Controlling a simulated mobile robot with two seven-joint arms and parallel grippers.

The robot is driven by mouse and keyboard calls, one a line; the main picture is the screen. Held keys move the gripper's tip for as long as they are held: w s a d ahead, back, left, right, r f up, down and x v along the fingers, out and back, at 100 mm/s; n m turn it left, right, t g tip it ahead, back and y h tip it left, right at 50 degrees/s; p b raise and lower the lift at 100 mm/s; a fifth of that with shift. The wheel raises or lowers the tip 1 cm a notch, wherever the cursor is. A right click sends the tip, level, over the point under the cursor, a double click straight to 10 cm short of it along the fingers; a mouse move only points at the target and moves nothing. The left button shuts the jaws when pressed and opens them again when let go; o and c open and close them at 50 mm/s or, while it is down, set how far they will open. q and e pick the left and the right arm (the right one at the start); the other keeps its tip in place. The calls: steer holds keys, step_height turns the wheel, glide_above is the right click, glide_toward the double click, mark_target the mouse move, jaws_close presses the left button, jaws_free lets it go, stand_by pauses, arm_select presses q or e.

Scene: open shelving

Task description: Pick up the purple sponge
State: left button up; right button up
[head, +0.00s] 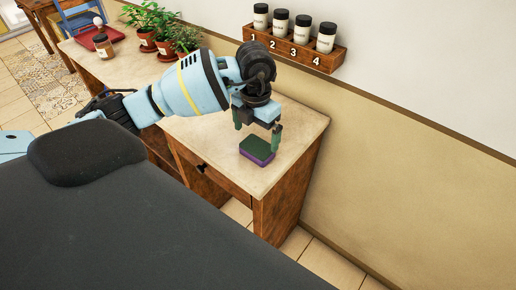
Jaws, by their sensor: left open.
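The purple sponge (257,152) lies flat on the wooden cabinet's pale top, near its right end. Its upper face is dark green and its lower part is purple. My left gripper (257,126) is over the sponge, pointing down, with its fingers apart. One finger is at the sponge's far right side and the other is above and to the left of it. I cannot tell whether either finger touches the sponge. My right gripper does not show.
The pale countertop (300,125) is clear around the sponge. A wall rack (291,47) holds several numbered jars behind it.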

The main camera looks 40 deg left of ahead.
mark_target(257, 146)
arm_select(q)
steer(key=shift+w+f, duration=0.1)
steer(key=shift+f, duration=0.5)
step_height(257, 146, down, 5)
steer(key=shift+w+r, duration=0.1)
steer(key=shift+w, duration=0.05)
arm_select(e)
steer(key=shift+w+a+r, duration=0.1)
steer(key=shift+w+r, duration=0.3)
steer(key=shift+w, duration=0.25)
arm_select(q)
steer(key=c, duration=0.9)
